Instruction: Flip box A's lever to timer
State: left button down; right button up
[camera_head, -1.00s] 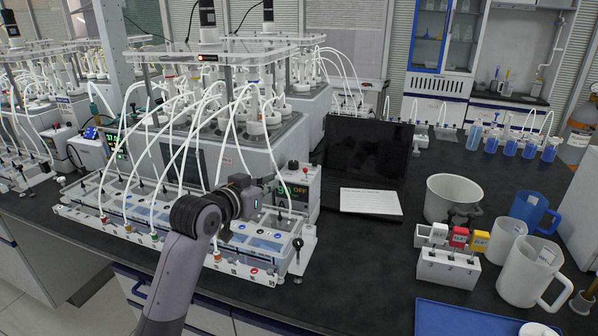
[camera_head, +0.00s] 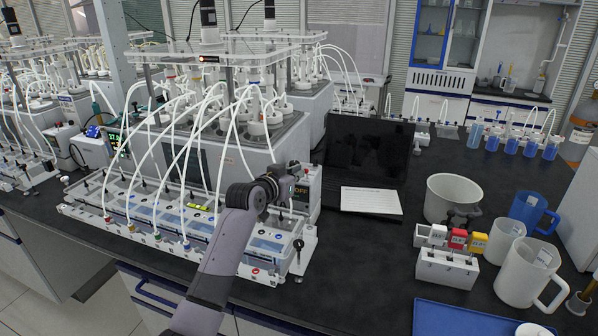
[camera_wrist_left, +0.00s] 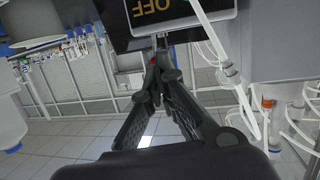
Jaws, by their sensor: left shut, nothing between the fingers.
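A white control box (camera_head: 313,183) with a dark display reading "OFF" stands at the right end of the near reactor, left of the laptop. My left gripper (camera_head: 293,190) is in front of this box and partly covers its display. In the left wrist view the fingers (camera_wrist_left: 160,48) are shut with nothing between them, their tips by the lower edge of the box (camera_wrist_left: 150,12), whose "OFF" appears upside down. A small red spot shows by the fingertips. Contact cannot be told. I cannot make out the lever or a letter A. My right gripper is not in view.
A clear water bath (camera_head: 170,215) with several tubes lies below and left of the gripper. A dark-knobbed post (camera_head: 298,245) stands at its right end. A laptop (camera_head: 368,150) is close on the right. Bench space between laptop and pot (camera_head: 452,195) is free.

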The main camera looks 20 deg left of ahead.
pick_arm(q)
jog(key=shift+w+d+f, duration=0.15)
jog(key=shift+w+f, duration=0.05)
jog(key=shift+w, duration=0.45)
